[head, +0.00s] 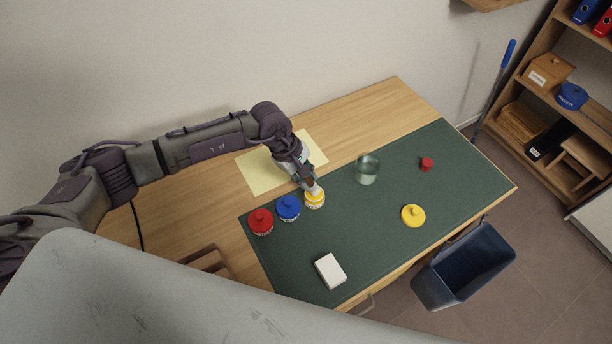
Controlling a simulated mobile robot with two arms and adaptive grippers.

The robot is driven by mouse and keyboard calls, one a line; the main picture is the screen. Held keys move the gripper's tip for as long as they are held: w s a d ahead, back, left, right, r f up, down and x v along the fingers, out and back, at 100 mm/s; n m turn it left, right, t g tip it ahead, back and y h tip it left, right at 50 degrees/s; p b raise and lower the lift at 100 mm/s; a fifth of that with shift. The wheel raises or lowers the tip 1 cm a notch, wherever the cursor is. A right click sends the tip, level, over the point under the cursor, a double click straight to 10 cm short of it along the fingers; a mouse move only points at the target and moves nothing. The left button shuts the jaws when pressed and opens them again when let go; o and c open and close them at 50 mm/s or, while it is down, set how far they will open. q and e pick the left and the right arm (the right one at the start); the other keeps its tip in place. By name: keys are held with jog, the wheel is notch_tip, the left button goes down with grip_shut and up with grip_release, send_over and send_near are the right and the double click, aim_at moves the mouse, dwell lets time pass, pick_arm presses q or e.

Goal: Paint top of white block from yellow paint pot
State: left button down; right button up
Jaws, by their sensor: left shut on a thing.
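The yellow paint pot (314,202) stands on the green mat at the end of the row of pots. My left gripper (308,181) is directly above it, pointing down, shut on a small pale tool. The tool's lower end is at the pot's mouth; whether it is inside the pot I cannot tell. The white block (330,270) lies on the mat near the front edge, apart from the pots, its top plain white. A yellow knobbed lid (413,215) lies on the mat to the right. My right gripper is not in view.
A blue pot (288,207) and a red pot (260,221), both lidded, stand left of the yellow one. A glass jar (367,169) and a small red object (426,163) are to the right. A blue bin (462,266) stands beside the desk. The mat's middle is clear.

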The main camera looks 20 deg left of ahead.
pick_arm(q)
jog(key=shift+s+f+b, duration=0.1)
jog(key=shift+f+b, duration=0.2)
jog(key=shift+b, duration=0.25)
dwell(1.7)
jog(key=shift+r, duration=0.15)
jog(key=shift+r+p, duration=1.25)
jog(key=shift+r, duration=1.1)
jog(key=shift+r+p, duration=0.4)
jog(key=shift+r, duration=0.7)
